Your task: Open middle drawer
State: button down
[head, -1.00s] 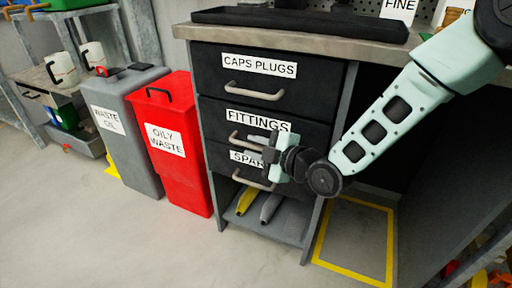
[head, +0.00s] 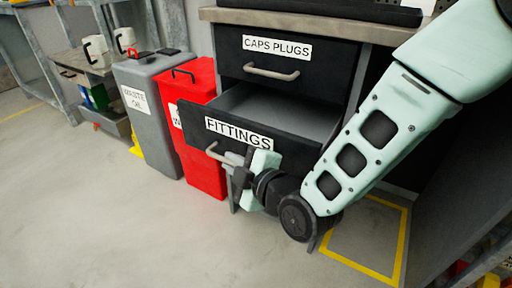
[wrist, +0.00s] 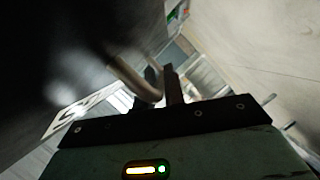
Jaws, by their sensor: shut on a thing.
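The middle drawer (head: 250,138), labelled FITTINGS, stands pulled out from the cabinet, and its grey inside shows empty where visible. Its curved handle (head: 216,153) is partly covered by my gripper (head: 240,172), which is shut on it in front of the drawer face. In the wrist view the handle (wrist: 132,80) runs to my gripper's fingers (wrist: 160,85), and the drawer label is blurred at the left. The top drawer (head: 285,60), labelled CAPS PLUGS, is shut above. The lower drawer is hidden behind the middle drawer and my arm.
A red oily waste bin (head: 203,170) stands close to the left of the open drawer, with a grey waste oil bin (head: 150,125) beside it. A worktop (head: 330,28) overhangs above. Open floor (head: 100,220) lies in front. A yellow floor outline (head: 400,245) is at the right.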

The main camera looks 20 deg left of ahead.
jog(key=s+a, duration=0.2)
jog(key=s, duration=0.7)
jog(key=shift+s, duration=0.2)
jog(key=shift+f, duration=0.1)
jog(key=c, duration=1.5)
grip_release()
jog(key=shift+a, duration=0.1)
jog(key=p+v, duration=1.6)
jog(key=v, duration=0.1)
jog(key=shift+s, duration=0.15)
